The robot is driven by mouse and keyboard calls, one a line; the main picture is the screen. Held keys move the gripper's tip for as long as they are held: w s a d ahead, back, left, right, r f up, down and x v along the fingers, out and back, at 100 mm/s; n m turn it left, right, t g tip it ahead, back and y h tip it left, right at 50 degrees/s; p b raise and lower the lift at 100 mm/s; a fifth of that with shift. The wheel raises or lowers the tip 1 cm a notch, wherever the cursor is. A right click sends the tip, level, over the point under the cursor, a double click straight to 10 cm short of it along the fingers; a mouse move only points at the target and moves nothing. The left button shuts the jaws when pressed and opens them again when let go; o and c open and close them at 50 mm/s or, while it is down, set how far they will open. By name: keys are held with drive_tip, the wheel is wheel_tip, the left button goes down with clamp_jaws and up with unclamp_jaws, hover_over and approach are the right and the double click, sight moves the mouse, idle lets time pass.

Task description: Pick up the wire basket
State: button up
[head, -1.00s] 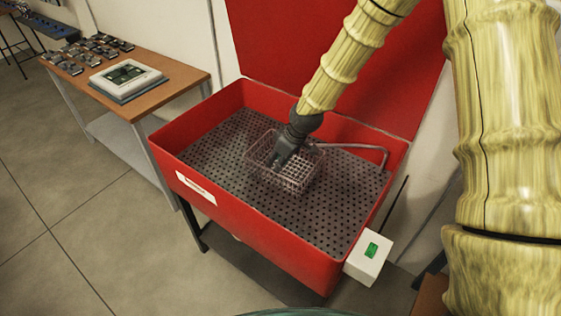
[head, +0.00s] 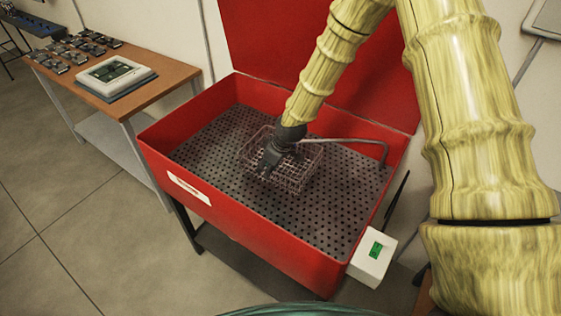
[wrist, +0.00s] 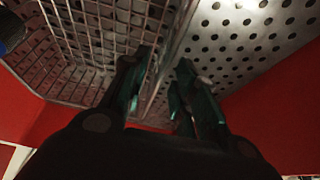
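The wire basket (head: 297,172) is a shallow grey mesh box on the perforated floor of a red wash tub (head: 260,255). My gripper (head: 268,162) points down over the basket's left part in the head view. In the wrist view, the basket's mesh (wrist: 110,35) fills the upper left. My gripper's two dark fingers (wrist: 165,78) stand apart there, with the basket's edge running up through the gap between them. I cannot tell whether either finger touches the wire.
A bent grey spout (head: 365,143) reaches over the tub beside the basket. The tub's red lid (head: 270,50) stands open behind. A white box with a green button (head: 372,258) is on the right front corner. A wooden table (head: 165,75) with small parts stands left.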

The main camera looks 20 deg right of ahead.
sight(260, 179)
drive_tip(key=shift+p+x, duration=1.15)
drive_tip(key=shift+x, duration=1.65)
clamp_jaws()
